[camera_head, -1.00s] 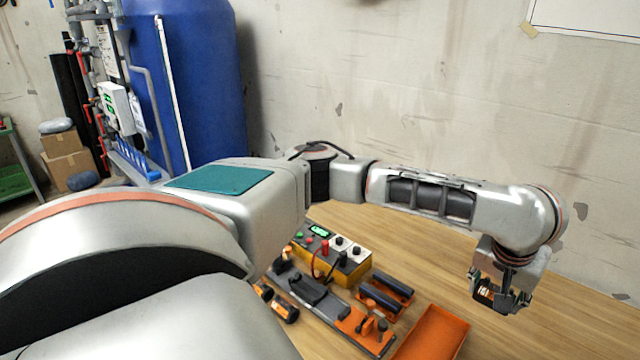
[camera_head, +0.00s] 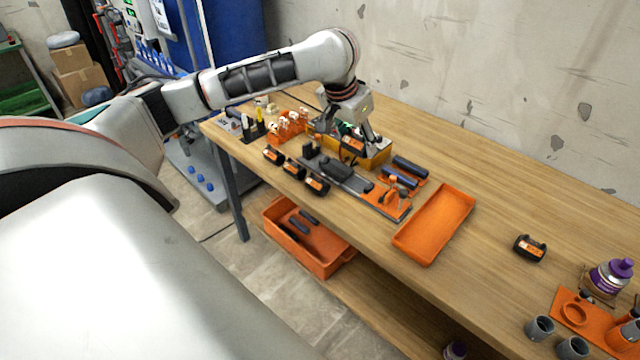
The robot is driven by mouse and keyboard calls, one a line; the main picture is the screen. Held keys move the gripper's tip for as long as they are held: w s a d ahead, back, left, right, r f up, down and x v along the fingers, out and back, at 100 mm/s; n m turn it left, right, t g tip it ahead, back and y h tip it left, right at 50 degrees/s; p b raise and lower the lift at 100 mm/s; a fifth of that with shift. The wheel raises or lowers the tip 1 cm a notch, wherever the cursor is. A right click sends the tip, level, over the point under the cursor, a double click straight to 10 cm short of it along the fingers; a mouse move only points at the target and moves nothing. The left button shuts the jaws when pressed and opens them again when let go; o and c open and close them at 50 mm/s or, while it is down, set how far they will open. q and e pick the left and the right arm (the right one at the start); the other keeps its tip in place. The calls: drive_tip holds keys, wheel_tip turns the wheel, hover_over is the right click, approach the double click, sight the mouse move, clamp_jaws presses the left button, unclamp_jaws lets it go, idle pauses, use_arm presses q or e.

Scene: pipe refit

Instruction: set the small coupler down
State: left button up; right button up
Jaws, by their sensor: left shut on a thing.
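My left gripper (camera_head: 347,132) points down over the yellow tester box (camera_head: 376,158) on the wooden bench. It is shut on a small dark coupler with an orange band (camera_head: 351,145), which is partly hidden by the fingers. I cannot tell whether the coupler touches anything beneath it. Several similar black and orange couplers lie on the bench: a row near the front edge, one of them here (camera_head: 317,187), and one alone at the right (camera_head: 530,247). My right gripper is not in view.
An empty orange tray (camera_head: 434,224) lies mid-bench, beside a grey and orange tool (camera_head: 352,182). Orange fittings (camera_head: 287,127) stand at the left end. A purple-capped bottle (camera_head: 611,276) and grey pipe pieces (camera_head: 540,328) are at the right. Bare wood lies around the lone coupler.

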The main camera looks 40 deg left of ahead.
sight(346, 204)
use_arm(q)
drive_tip(key=shift+s+a, duration=0.45)
drive_tip(key=shift+a, duration=0.15)
drive_tip(key=shift+s+a+f, duration=0.1)
drive_tip(key=shift+s+a, duration=0.1)
drive_tip(key=shift+a, duration=0.05)
wheel_tip(346, 204, down, 20)
drive_tip(key=b, duration=0.5)
drive_tip(key=shift+a, duration=0.1)
drive_tip(key=shift+r, duration=0.2)
drive_tip(key=shift+w+p, duration=0.1)
drive_tip(key=shift+p, duration=0.6)
drive_tip(key=shift+f+p, duration=0.15)
drive_tip(key=shift+p, duration=0.15)
